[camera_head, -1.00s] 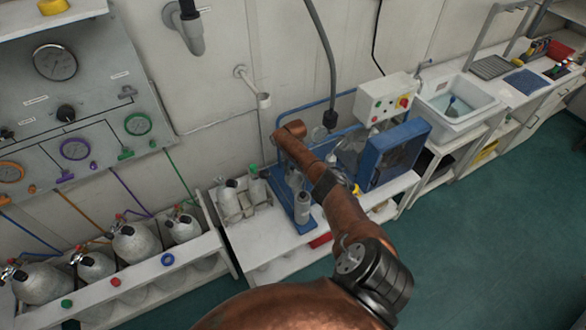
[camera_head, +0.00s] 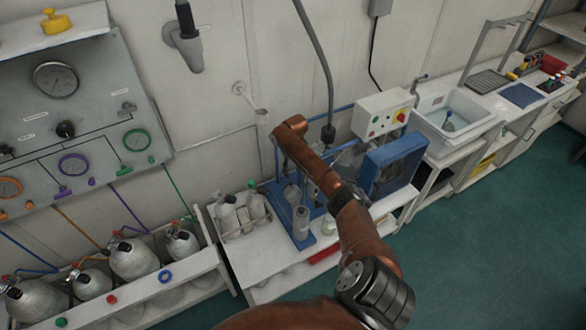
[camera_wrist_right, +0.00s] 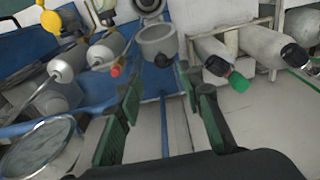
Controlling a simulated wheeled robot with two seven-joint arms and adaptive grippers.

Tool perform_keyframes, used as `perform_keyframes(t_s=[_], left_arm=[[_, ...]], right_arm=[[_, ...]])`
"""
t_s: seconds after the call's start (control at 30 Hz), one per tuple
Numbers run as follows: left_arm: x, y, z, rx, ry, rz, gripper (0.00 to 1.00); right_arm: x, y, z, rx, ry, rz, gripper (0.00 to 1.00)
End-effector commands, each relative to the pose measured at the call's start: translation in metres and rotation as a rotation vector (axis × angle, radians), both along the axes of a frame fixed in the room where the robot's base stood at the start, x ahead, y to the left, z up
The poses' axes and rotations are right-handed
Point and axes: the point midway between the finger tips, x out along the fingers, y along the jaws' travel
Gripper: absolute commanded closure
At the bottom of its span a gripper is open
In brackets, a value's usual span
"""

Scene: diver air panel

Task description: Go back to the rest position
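My right arm (camera_head: 357,235) comes in from the bottom of the head view and reaches over the bench to a bent copper-coloured joint (camera_head: 290,128). The fingers cannot be made out in the head view. In the right wrist view my right gripper (camera_wrist_right: 162,88) is open, its two green fingers apart with nothing held between them. A grey cup with a raised lid (camera_wrist_right: 157,42) stands beyond the fingertips. My left gripper is in neither view.
Bottles in a rack (camera_head: 238,215) and a blue stand (camera_head: 301,240) are close to the arm. A blue box (camera_head: 393,165), a control box (camera_head: 383,114) and a sink (camera_head: 452,118) are to the right. The green floor (camera_head: 480,225) is clear.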

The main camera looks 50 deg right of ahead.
Motion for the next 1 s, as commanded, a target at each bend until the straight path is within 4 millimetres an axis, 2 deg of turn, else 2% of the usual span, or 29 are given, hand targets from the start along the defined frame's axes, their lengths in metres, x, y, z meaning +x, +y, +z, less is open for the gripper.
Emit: perform_keyframes(t_s=[0.2, 0.77, 0.87, 0.97, 1.0], left_arm=[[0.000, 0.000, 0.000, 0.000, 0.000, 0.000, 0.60], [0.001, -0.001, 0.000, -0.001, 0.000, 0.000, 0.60], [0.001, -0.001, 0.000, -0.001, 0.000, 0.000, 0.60], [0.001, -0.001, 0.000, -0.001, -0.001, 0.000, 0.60], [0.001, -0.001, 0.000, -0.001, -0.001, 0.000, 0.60]], right_arm=[[-0.002, 0.001, 0.014, 0.000, 0.001, -0.001, 0.66], [-0.001, 0.001, 0.015, 0.000, 0.001, 0.000, 0.66], [-0.005, 0.007, 0.006, -0.003, 0.007, 0.017, 0.66], [-0.018, 0.029, -0.022, -0.020, 0.025, 0.075, 0.66], [-0.027, 0.042, -0.037, -0.030, 0.032, 0.109, 0.66]])
